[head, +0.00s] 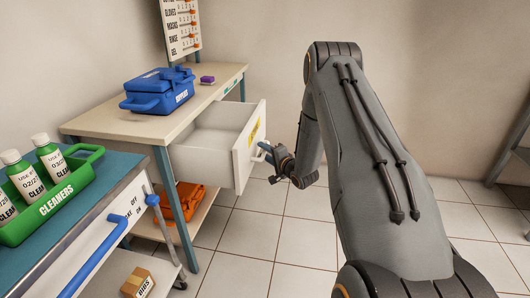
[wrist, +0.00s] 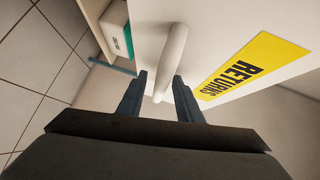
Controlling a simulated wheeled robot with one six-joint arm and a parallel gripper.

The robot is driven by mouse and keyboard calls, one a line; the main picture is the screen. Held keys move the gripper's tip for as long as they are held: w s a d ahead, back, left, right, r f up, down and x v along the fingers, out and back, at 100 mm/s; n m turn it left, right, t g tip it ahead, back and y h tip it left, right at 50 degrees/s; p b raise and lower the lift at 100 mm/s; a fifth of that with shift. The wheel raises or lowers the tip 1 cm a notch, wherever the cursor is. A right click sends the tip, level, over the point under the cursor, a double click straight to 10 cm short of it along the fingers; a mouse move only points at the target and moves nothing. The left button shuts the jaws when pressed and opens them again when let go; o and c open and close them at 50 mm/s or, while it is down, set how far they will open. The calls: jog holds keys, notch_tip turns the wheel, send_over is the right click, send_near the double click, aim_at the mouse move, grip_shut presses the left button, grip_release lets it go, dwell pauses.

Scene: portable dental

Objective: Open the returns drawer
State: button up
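The returns drawer (head: 219,146) is white and stands well out from the wooden-topped table in the head view. Its inside shows and looks empty. A yellow RETURNS label (wrist: 252,64) is on its front in the wrist view. The drawer's pale handle (wrist: 171,60) reaches down between my gripper's two fingers in the wrist view. My gripper (wrist: 160,92) has its fingers apart on either side of the handle, with gaps visible. In the head view my gripper (head: 268,153) is at the drawer's front face, and the handle is largely hidden there.
A blue case (head: 158,92) and a small purple item (head: 207,80) sit on the table (head: 110,123). Orange material (head: 182,203) lies on its lower shelf. A cart with a green CLEANERS tray (head: 60,203) stands at the left front. Tiled floor is clear around the drawer's front.

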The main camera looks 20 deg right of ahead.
jog(key=shift+d, duration=0.15)
jog(key=shift+s, duration=0.25)
jog(key=v, duration=0.7)
jog(key=shift+s, duration=0.2)
jog(key=shift+r, duration=0.1)
